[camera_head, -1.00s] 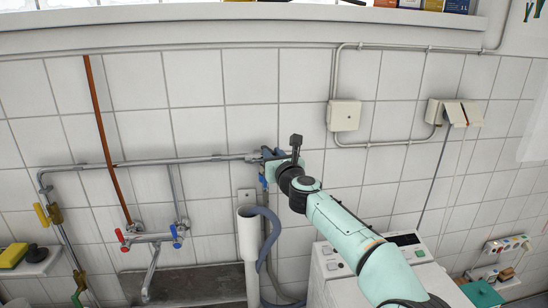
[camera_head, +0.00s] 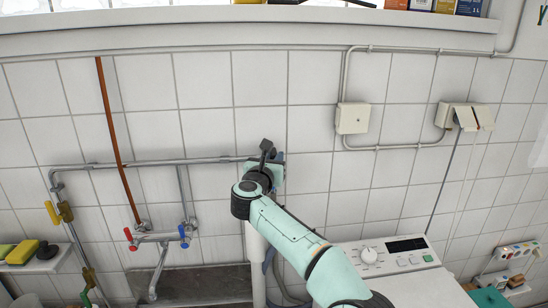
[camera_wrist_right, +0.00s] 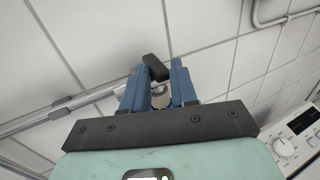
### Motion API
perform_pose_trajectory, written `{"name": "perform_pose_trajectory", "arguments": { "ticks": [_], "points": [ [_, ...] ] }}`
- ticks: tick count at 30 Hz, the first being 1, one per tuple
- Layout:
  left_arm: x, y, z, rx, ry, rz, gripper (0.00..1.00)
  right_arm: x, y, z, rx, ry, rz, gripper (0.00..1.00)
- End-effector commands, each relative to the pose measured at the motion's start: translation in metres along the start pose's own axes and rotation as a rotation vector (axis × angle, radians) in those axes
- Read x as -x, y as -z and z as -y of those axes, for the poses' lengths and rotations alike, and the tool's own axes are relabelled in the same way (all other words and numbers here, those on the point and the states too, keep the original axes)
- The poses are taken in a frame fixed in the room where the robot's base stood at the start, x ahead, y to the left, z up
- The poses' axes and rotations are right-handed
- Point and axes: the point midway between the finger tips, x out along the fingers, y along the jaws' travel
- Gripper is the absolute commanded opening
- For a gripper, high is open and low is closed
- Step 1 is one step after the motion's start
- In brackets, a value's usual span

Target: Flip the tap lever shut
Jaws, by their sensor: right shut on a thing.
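My right gripper (camera_head: 268,158) is at the wall, at the right end of the horizontal pipe; my own arm partly covers it in the head view. In the right wrist view its two blue fingers (camera_wrist_right: 157,88) stand slightly apart, with the dark tap lever (camera_wrist_right: 154,67) between their tips. The gripper is shut on this lever. A round metal part of the tap (camera_wrist_right: 161,97) shows between the fingers, nearer the palm. My left gripper is not in view.
A pale standpipe (camera_head: 256,265) with a grey hose stands below my right gripper. A white washing machine (camera_head: 385,268) is to the right. A mixer with red and blue handles (camera_head: 156,238) hangs over a dark sink (camera_head: 200,284). A junction box (camera_head: 352,118) is on the wall.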

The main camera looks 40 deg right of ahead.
Motion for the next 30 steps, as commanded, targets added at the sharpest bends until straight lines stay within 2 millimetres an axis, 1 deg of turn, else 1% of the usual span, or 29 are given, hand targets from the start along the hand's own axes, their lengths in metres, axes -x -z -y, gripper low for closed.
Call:
{"name": "perform_pose_trajectory", "arguments": {
  "ticks": [1, 6, 17, 18, 19, 20, 27, 30],
  "points": [
    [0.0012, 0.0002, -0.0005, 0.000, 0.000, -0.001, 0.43, -0.0015, -0.0025, 0.0025, 0.001, 0.019, 0.006, 0.00],
    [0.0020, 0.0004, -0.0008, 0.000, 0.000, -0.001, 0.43, -0.0010, -0.0021, 0.0015, 0.001, 0.038, 0.006, 0.00],
    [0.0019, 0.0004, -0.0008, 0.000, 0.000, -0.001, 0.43, -0.0006, -0.0018, 0.0006, 0.000, 0.038, 0.005, 0.00],
    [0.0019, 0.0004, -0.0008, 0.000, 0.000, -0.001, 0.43, -0.0005, -0.0018, 0.0004, 0.000, 0.037, 0.005, 0.38],
    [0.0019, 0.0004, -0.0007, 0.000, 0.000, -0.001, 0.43, -0.0005, -0.0017, 0.0003, 0.000, 0.037, 0.005, 0.48],
    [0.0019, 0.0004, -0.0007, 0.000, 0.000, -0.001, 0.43, -0.0003, -0.0016, 0.0000, 0.000, 0.036, 0.005, 0.51],
    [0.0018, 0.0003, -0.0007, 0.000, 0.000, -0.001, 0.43, 0.0004, -0.0005, -0.0016, 0.000, 0.032, 0.002, 0.51],
    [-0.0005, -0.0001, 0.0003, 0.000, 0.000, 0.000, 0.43, 0.0040, 0.0004, -0.0022, 0.000, 0.031, 0.001, 0.51]
  ]
}}
